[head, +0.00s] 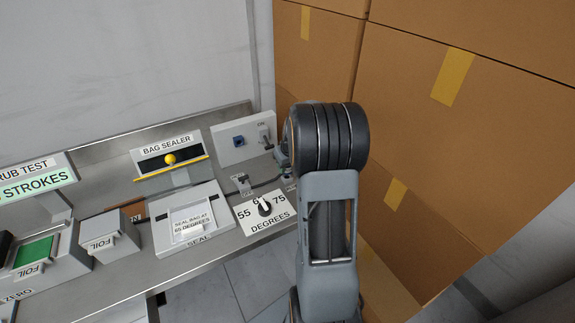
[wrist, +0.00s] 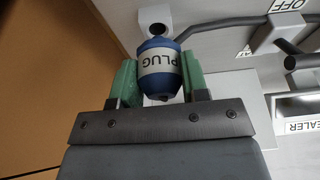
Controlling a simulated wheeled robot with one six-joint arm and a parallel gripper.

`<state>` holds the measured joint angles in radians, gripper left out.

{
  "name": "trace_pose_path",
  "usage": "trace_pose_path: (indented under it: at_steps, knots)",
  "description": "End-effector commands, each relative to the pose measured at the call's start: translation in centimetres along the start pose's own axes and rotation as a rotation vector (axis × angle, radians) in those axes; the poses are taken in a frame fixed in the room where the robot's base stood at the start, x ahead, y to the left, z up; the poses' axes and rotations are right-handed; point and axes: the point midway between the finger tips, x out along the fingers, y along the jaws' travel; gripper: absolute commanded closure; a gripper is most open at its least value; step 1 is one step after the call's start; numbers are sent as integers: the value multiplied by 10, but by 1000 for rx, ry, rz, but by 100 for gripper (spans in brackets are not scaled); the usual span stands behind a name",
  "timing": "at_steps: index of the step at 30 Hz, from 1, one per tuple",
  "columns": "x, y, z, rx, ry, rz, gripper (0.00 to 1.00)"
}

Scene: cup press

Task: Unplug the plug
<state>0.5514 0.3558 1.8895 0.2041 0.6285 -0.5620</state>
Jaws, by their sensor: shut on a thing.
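The plug (wrist: 158,72) is a blue rounded body with a pale band reading PLUG. It sits between the two green fingers of my gripper (wrist: 162,82) in the wrist view, and my gripper is shut on it. In the head view my gripper (head: 282,155) is mostly hidden by my arm, at the right end of the bench, and the plug cannot be made out. A blue socket-like square (head: 239,142) shows on the grey panel (head: 226,153) left of my gripper. I cannot tell whether the plug is seated in anything.
A grey cable (wrist: 225,22) runs beside the plug. A lever switch (head: 265,137) stands on the panel. A dial (head: 265,208), bag sealer (head: 168,158) and sealing box (head: 190,215) stand left on the bench. Stacked cardboard boxes (head: 480,130) lie close on the right.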

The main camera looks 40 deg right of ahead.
Motion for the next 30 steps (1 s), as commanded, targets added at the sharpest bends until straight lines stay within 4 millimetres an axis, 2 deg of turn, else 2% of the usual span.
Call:
trace_pose_path:
  at_steps: [30]
  knots:
    - [25, 0, 8, 0, 0, 0, 87]
